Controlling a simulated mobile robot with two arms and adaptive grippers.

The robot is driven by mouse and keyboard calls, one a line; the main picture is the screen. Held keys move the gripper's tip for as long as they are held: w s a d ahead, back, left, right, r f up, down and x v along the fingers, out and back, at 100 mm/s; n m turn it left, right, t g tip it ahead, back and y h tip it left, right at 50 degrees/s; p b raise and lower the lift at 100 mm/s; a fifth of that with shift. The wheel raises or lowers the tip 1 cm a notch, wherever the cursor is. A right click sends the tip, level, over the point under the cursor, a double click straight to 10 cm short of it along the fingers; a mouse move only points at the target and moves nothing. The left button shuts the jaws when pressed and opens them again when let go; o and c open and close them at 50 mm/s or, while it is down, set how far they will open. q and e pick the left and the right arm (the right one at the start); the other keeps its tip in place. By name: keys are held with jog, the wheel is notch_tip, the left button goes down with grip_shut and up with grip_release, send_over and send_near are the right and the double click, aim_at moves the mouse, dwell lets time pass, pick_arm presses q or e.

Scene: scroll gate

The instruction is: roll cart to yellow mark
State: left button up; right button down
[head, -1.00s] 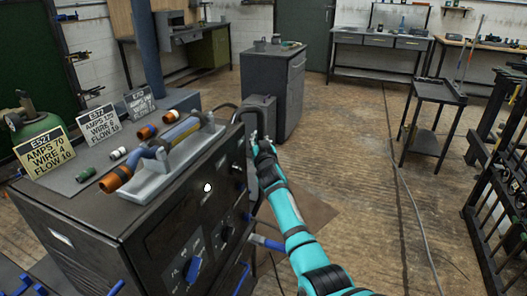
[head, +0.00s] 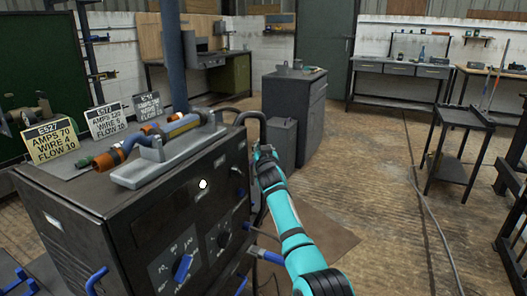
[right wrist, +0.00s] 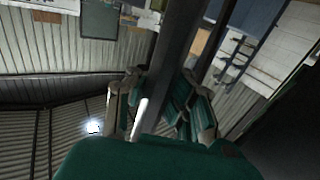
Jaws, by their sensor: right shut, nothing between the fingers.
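A dark welding machine on a cart-like body (head: 130,215) fills the left front of the head view, with knobs and blue handles on its face. A dark curved handle (head: 254,113) rises at its far right corner. My right gripper (head: 264,152) is at the end of the teal arm, near that handle, shut with nothing held. In the right wrist view, a dark bar (right wrist: 165,70) passes behind or beside the fingers (right wrist: 158,105); contact cannot be told. A black two-shelf cart (head: 458,117) stands at the right. No yellow floor mark shows. My left gripper is not seen.
A grey cabinet (head: 296,105) stands beyond the machine, with benches along the back wall. A yellow card (head: 50,140) and two white cards stand on the machine. A cable (head: 430,215) runs across the open floor at the right, near a black rack (head: 514,225).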

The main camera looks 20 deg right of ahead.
jog(key=shift+w+a+f, duration=0.15)
jog(key=shift+a+f, duration=0.15)
jog(key=shift+a, duration=0.5)
jog(key=c, duration=2)
grip_release()
jog(key=o, duration=0.5)
jog(key=shift+a+r, duration=0.25)
jog(key=shift+r, duration=0.05)
jog(key=shift+c, duration=0.2)
jog(key=o, duration=0.4)
jog(key=shift+r, duration=0.15)
jog(key=shift+r, duration=0.1)
jog(key=shift+s, duration=0.2)
